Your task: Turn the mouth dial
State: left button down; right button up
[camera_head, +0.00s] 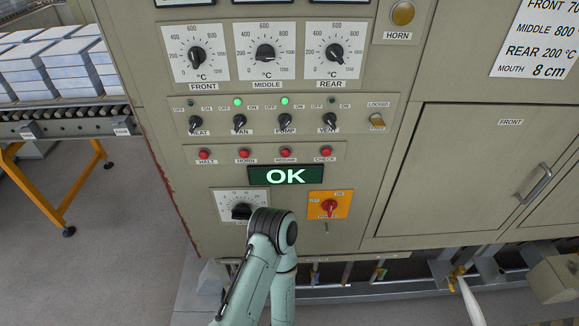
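A dial with a black knob and a white scale plate (228,199) sits low on the left of the furnace's control panel. Its label is too small and partly covered to read, so I cannot be sure that it is the mouth dial, nor read its setting. One of my pale green arms rises from the bottom, and its bent joint lies just right of the dial, overlapping the plate's lower right in the picture. I cannot tell whether it touches. Neither gripper's fingers show. A paper notice (538,40) at the top right reads MOUTH 8 cm.
The green OK display (286,175) and the orange plate with a red switch (329,205) are close to the dial. FRONT, MIDDLE and REAR dials (264,51) sit above small switches and red buttons. A roller conveyor (70,123) stands left, with open floor below.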

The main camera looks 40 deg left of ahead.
aim_at(241, 212)
jog(key=l+u, duration=0.1)
jog(key=u, duration=1.9)
jog(key=k+j, duration=0.05)
